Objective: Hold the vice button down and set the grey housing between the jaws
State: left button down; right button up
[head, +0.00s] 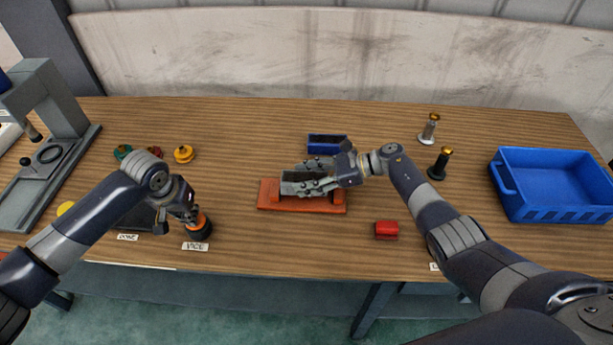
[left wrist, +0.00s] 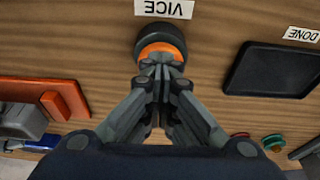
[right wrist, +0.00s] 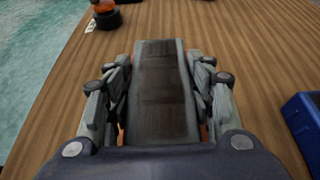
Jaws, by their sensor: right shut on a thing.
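The vice (head: 274,203) is orange-red with upright jaws at its ends, and part of it shows in the left wrist view (left wrist: 25,88). My right gripper (head: 308,187) is shut on the grey housing (head: 292,183), a dark-topped block that fills the middle of the right wrist view (right wrist: 160,95). The housing is over the vice, between the jaws as seen from the head; I cannot tell whether it rests on the vice bed. My left gripper (left wrist: 160,62) is shut, with its fingertips at the orange top of the round vice button (left wrist: 160,40). How far the button is pressed is unclear.
A blue open part (head: 327,143) lies behind the vice and a red block (head: 386,230) in front right. Two bolts (head: 429,128) stand near a blue crate (head: 555,207). A dark DONE pad (left wrist: 275,70) lies beside the button. A grey press (head: 50,110) stands far left.

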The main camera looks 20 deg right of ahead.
pick_arm(q)
jog(key=shift+s+f, duration=0.2)
jog(key=shift+f, duration=0.05)
pick_arm(e)
jog(key=shift+w+f, duration=0.1)
jog(key=shift+f, duration=0.75)
jog(key=shift+f, duration=0.5)
dwell(0.4)
jog(key=o, duration=1.5)
jog(key=shift+f, duration=0.1)
jog(key=v, duration=0.8)
